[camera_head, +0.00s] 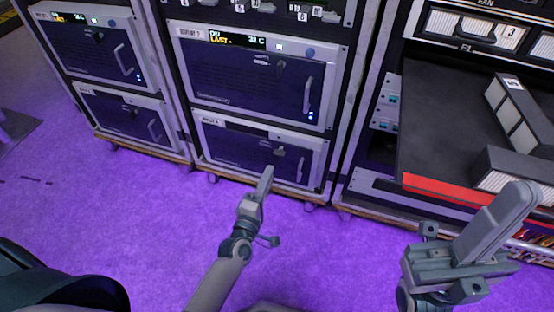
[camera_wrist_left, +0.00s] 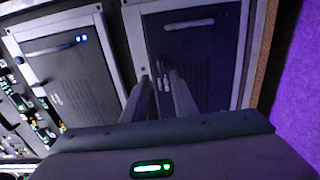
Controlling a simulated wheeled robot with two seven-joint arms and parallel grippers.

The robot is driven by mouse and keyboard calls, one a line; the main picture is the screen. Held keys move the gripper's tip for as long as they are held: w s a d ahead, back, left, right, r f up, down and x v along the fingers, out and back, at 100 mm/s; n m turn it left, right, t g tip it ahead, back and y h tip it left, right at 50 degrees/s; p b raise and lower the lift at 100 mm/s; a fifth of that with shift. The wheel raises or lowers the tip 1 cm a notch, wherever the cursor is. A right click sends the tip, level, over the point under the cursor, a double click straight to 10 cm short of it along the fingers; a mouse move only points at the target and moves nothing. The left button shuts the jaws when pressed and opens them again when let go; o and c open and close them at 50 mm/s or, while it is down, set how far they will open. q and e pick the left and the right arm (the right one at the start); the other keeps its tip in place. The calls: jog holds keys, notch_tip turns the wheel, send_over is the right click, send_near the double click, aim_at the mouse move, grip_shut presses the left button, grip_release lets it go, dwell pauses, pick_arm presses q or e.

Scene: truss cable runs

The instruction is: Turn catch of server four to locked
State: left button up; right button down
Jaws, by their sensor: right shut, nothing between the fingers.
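The lower middle unit (camera_head: 240,150) has a dark front in a pale frame; its small label looks like server four but is hard to read. A small grey catch (camera_head: 280,152) sits on its right half, left of the handle (camera_head: 300,168). I cannot tell its turn position. My left gripper (camera_head: 267,172) points up at this front, just below the catch. In the left wrist view its fingers (camera_wrist_left: 162,78) are apart, in front of the dark panel (camera_wrist_left: 205,60), with small pale detail between them. My right gripper (camera_head: 515,205) is shut and empty at the right.
The upper middle unit (camera_head: 240,80) has its own catch and handle. Similar units (camera_head: 95,50) stand in the left rack. An open dark shelf (camera_head: 440,120) with a red edge and boxes (camera_head: 515,110) is at the right. The purple floor (camera_head: 130,215) is clear before the racks.

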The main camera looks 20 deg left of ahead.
aim_at(278, 149)
pick_arm(q)
jog(key=w+b, duration=0.1)
jog(key=w, duration=0.7)
jog(key=shift+w+d+b, duration=0.15)
jog(key=shift+w+b, duration=0.2)
jog(key=shift+b, duration=0.05)
grip_shut()
